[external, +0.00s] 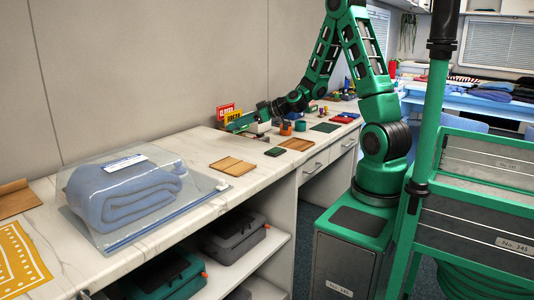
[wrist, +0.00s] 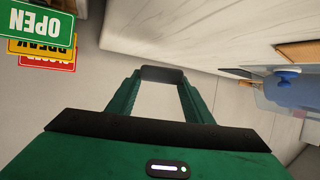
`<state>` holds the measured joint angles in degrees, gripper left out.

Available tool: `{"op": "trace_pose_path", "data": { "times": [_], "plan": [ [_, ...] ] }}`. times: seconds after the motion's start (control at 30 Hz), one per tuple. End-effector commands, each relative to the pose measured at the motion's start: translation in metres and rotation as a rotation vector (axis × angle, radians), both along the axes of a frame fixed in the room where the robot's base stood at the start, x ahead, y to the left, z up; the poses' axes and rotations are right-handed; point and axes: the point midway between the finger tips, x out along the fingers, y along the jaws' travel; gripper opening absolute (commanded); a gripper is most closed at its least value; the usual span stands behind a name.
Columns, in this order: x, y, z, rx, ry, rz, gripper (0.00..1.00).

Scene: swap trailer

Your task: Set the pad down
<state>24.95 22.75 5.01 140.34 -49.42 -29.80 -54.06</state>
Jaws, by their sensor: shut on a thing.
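My gripper (external: 252,122) is at the far part of the counter, beside the small signs. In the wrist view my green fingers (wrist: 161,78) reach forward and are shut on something.
Red, yellow and green signs (wrist: 38,25) stand close to my gripper. Bare counter lies around the nearer tray.

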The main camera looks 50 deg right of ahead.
Motion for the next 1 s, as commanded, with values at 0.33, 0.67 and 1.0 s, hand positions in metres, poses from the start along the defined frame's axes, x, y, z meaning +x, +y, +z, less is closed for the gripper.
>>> {"op": "trace_pose_path", "data": {
  "times": [0.33,0.67,1.0],
  "plan": [
    [-0.019,0.127,0.020,0.000,-0.002,0.138,0.25],
    [-0.059,0.231,0.040,0.001,-0.003,0.259,0.25],
    [-0.089,0.283,0.052,0.001,-0.001,0.324,0.25]
  ]
}}
